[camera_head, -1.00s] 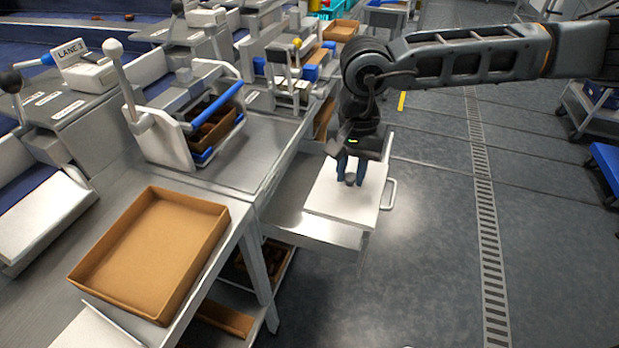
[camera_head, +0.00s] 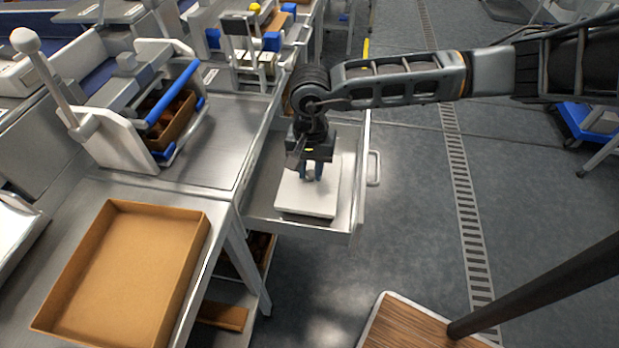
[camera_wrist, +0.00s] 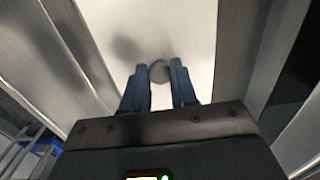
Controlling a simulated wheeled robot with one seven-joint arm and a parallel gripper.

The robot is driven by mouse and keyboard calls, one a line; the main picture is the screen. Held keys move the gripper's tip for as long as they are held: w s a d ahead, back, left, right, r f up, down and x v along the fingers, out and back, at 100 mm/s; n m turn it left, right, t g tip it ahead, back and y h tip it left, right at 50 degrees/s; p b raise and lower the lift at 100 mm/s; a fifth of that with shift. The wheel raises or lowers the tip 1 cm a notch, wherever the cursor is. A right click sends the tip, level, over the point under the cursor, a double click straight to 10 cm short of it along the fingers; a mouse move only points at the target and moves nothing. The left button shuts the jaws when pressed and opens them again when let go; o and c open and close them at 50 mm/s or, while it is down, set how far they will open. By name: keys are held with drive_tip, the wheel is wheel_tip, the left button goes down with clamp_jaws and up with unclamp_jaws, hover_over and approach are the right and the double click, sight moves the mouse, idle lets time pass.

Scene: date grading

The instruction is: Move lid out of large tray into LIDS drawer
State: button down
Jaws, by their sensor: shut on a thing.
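The lid is a flat white square (camera_head: 322,190) with a small dark knob at its middle. My gripper (camera_head: 310,176) is shut on that knob from above. The lid is over or inside the open metal drawer (camera_head: 262,207), within its walls in the head view; whether it touches the floor of the drawer I cannot tell. In the wrist view the white lid (camera_wrist: 150,30) lies between the drawer's side walls, and the blue fingers (camera_wrist: 159,70) flank the grey knob. The large brown tray (camera_head: 125,275) stands empty on the bench at the left.
A press with a blue handle (camera_head: 175,92) and a small tray of dates stands on the bench behind. The drawer's handle (camera_head: 374,168) points right over the floor. A wooden board with a dark post (camera_head: 410,325) is at the lower right. Open floor lies right of the drawer.

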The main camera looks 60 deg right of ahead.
sight(311, 174)
drive_tip(key=shift+f, duration=2.15)
drive_tip(key=shift+f, duration=0.2)
drive_tip(key=c, duration=0.9)
unclamp_jaws()
drive_tip(key=shift+r, duration=0.2)
wheel_tip(311, 174, up, 12)
drive_tip(key=shift+a+r, duration=0.1)
